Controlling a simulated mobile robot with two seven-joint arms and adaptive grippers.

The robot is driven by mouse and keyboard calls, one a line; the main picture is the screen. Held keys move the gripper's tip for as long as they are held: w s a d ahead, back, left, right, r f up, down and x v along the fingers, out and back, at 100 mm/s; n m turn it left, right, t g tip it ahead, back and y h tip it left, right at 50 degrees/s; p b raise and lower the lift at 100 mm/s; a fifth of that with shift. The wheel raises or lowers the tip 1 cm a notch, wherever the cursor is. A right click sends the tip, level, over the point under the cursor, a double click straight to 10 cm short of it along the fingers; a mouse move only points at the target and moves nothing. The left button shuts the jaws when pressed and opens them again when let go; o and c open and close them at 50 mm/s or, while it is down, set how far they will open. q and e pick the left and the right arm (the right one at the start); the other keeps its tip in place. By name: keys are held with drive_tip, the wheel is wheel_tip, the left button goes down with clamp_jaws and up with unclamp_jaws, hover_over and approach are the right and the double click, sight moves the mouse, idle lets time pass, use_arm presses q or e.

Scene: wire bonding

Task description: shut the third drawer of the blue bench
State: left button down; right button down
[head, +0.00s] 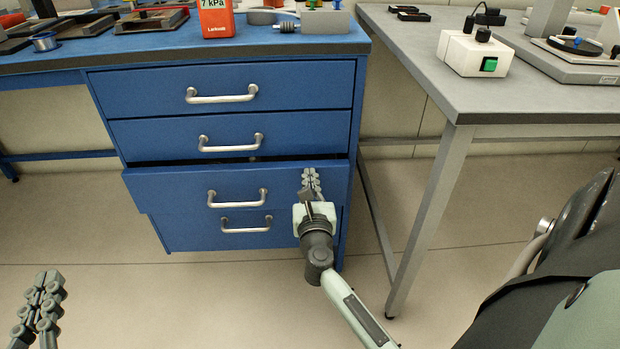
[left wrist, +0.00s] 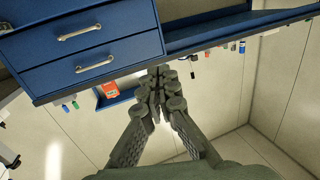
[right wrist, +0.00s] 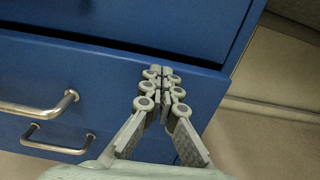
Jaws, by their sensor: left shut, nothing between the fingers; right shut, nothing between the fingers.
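The blue bench (head: 225,76) has a stack of drawers with metal bar handles. The third drawer (head: 165,195) stands out a little from the stack, with a dark gap above its front; its handle is (head: 238,204). It also fills the middle of the right wrist view (right wrist: 100,82). My right gripper (head: 311,180) is shut and empty, its fingertips at the right end of the third drawer's front, near the top edge; I cannot tell whether they touch. My left gripper (head: 48,287) is shut and empty, away from the bench at the lower left.
The fourth drawer (head: 190,238) sits under the third, partly covered by it. A grey table (head: 480,85) with metal legs stands to the right of the bench. A red and white box (head: 216,20) stands on the benchtop. The floor in front is clear.

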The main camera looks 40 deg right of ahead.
sight(309, 164)
drive_tip(key=shift+w+d, duration=0.1)
drive_tip(key=x, duration=0.4)
drive_tip(key=shift+w+d, duration=0.15)
drive_tip(key=shift+w, duration=0.1)
use_arm(q)
drive_tip(key=shift+a+f+g, duration=0.3)
drive_tip(key=shift+a+f, duration=0.05)
drive_tip(key=shift+f, duration=0.15)
use_arm(e)
drive_tip(key=shift+d+r, duration=0.1)
drive_tip(key=shift+r, duration=0.05)
use_arm(q)
drive_tip(key=shift+d, duration=0.1)
use_arm(e)
drive_tip(key=shift+s+a, duration=0.25)
drive_tip(key=shift+s, duration=0.05)
drive_tip(key=v, duration=1.1)
drive_tip(key=shift+s+a, duration=0.2)
drive_tip(key=shift+s, duration=0.05)
